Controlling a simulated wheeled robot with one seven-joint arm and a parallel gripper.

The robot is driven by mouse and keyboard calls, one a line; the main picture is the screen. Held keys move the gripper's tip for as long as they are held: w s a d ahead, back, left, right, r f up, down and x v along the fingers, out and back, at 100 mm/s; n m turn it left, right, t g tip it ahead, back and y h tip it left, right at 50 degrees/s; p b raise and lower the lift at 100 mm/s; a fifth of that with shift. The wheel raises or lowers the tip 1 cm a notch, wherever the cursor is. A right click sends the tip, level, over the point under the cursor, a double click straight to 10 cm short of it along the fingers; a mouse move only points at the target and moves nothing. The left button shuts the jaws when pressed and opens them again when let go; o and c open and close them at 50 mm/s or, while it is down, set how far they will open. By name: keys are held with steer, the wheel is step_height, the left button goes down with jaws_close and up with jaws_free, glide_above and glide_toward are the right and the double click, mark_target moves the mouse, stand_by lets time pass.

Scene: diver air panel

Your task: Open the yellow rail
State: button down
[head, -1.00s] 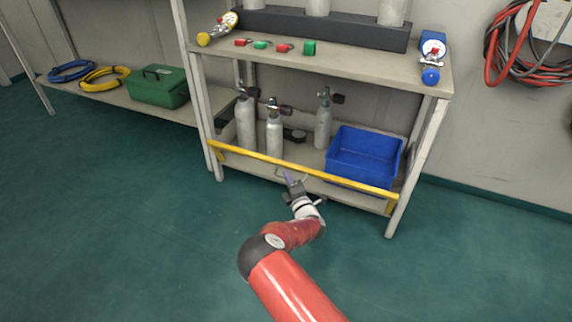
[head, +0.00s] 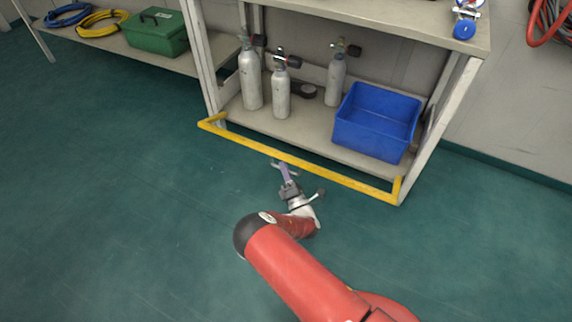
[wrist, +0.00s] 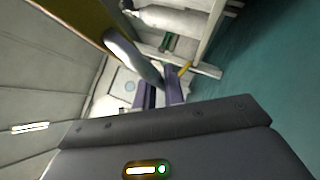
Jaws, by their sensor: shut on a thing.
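The yellow rail (head: 335,178) is swung down and out in front of the lower shelf, joined to its front posts by short yellow end arms. My gripper (head: 282,166) is at the middle of the rail. In the wrist view its purple fingers (wrist: 159,88) are shut on a grey curved handle (wrist: 132,57), which appears attached to the rail, seen as a broad yellow band (wrist: 85,18). The exact grip contact is partly hidden by the fingers.
The lower shelf (head: 312,128) holds several grey cylinders (head: 282,95) and a blue bin (head: 376,122). A green box (head: 157,36) sits on the left shelf beside yellow and blue hoses. The floor in front is clear.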

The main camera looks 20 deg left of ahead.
steer(key=shift+w+f+n+y, duration=0.1)
steer(key=shift+f+n+y, duration=0.15)
steer(key=shift+n+y, duration=0.05)
stand_by(0.4)
steer(key=c, duration=1.5)
jaws_free()
steer(key=s+d+f+p, duration=0.2)
steer(key=s+d+p, duration=0.1)
steer(key=s+d, duration=0.8)
steer(key=shift+s+d, duration=0.35)
steer(key=shift+d, duration=0.15)
